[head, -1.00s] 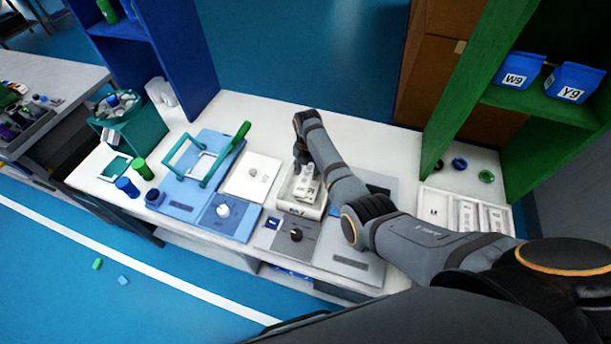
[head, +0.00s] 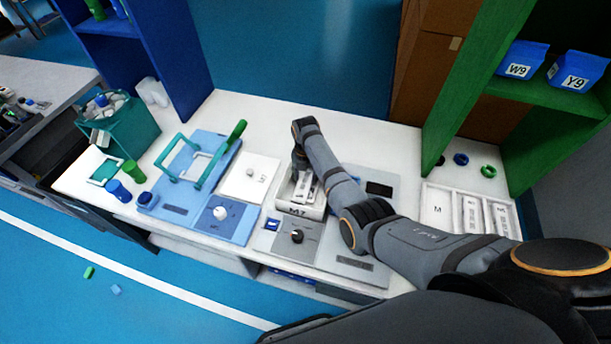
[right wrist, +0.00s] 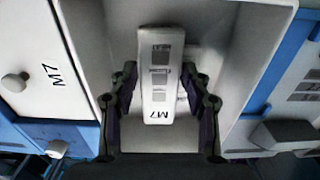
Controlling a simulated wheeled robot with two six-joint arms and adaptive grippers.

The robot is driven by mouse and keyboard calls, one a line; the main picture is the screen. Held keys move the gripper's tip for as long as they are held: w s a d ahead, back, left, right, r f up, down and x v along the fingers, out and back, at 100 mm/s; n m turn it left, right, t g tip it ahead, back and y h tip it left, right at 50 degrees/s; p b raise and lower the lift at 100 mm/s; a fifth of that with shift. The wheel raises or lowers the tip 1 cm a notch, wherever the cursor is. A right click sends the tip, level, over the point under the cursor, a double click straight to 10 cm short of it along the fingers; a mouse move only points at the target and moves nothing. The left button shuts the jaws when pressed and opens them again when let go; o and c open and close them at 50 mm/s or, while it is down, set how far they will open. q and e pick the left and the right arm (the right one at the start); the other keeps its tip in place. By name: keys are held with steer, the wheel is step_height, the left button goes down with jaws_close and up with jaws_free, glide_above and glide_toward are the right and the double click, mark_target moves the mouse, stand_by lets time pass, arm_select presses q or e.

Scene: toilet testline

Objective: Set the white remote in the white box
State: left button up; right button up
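The white remote (right wrist: 160,75), marked M7, lies inside the white box in the right wrist view. The white box (head: 299,212), also marked M7, stands on the table in the head view; its inner wall (right wrist: 228,60) shows in the right wrist view. My right gripper (right wrist: 159,72) is down in the box with one finger on each side of the remote. Narrow gaps show between the fingers and the remote, so it looks slightly open. In the head view, my right arm (head: 330,165) covers part of the box. My left gripper is not in view.
A white lid (head: 247,178) marked M7 lies left of the box. A blue fixture with a green handle (head: 200,185) is further left. A grey panel with a black knob (head: 297,237) is in front. A white tray (head: 436,223) with compartments is at right.

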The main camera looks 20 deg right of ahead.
mark_target(305, 179)
steer(key=shift+o, duration=1.1)
step_height(305, 179, up, 13)
steer(key=shift+r, duration=0.15)
steer(key=shift+r, duration=0.1)
